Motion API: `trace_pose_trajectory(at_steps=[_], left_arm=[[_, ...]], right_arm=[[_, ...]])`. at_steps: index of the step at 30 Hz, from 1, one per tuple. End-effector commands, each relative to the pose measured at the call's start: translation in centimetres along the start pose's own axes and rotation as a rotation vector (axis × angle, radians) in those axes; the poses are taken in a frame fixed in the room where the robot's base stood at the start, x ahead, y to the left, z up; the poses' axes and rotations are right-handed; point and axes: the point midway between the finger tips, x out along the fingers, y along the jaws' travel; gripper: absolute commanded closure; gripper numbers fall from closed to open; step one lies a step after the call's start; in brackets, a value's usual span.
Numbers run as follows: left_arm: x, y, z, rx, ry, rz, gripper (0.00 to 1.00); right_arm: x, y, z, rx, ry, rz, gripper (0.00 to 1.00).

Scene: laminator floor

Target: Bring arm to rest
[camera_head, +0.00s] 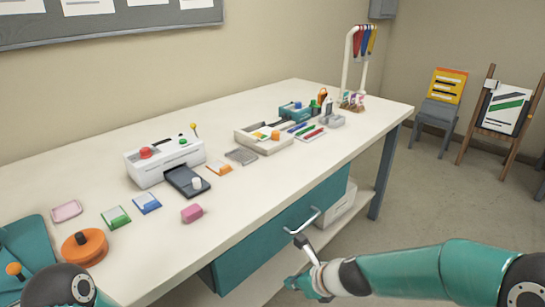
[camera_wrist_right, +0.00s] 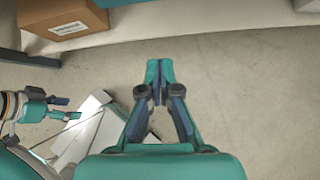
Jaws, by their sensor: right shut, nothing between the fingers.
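My right arm comes in from the lower right in the head view. My right gripper (camera_head: 301,283) is in front of the bench, below the drawer handle (camera_head: 302,221), and apart from the tabletop. In the right wrist view the right gripper (camera_wrist_right: 155,75) has its fingers together with nothing between them, over bare floor. Another gripper, my left one (camera_wrist_right: 64,107), shows small at the left of the wrist view; whether its fingers are open is unclear.
The white bench (camera_head: 240,205) carries a laminator (camera_head: 165,160), a pink block (camera_head: 192,213), an orange disc (camera_head: 85,246) and several cards. Its teal drawer (camera_head: 270,235) looks closed. A brown box (camera_wrist_right: 62,20) sits on the low shelf.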

Motion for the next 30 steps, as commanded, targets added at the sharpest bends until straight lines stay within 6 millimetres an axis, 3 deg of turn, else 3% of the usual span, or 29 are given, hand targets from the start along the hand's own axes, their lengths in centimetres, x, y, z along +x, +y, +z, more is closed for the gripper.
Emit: trace_pose_trajectory(at_steps=[4, 8, 12, 15, 19, 24, 28, 30], left_arm=[[0.0, 0.0, 0.0, 0.000, 0.000, 0.000, 0.33], [0.0, 0.0, 0.0, 0.000, 0.000, 0.000, 0.33], [0.0, 0.0, 0.0, 0.000, 0.000, 0.000, 0.33], [0.0, 0.0, 0.0, 0.000, 0.000, 0.000, 0.33], [0.0, 0.0, 0.0, 0.000, 0.000, 0.000, 0.33], [0.0, 0.0, 0.0, 0.000, 0.000, 0.000, 0.33], [-0.1, 0.1, 0.0, 0.000, 0.000, 0.000, 0.33], [-2.8, 1.0, 0.0, 0.000, 0.000, 0.000, 0.33]], right_arm=[[2.9, 0.1, -9.4, 0.021, 0.166, 0.052, 1.00], [4.0, 1.7, -19.2, -0.179, 0.325, 0.139, 1.00], [3.5, 5.6, -29.2, -0.669, 0.411, 0.343, 1.00], [2.9, 8.0, -32.6, -1.067, 0.360, 0.477, 1.00], [2.4, 9.9, -33.7, -1.492, 0.243, 0.568, 1.00], [2.5, 10.2, -33.0, -1.912, 0.115, 0.579, 1.00], [2.8, 9.9, -32.4, -2.136, 0.063, 0.575, 1.00], [0.7, 10.0, -30.5, -2.123, 0.067, 0.574, 1.00]])
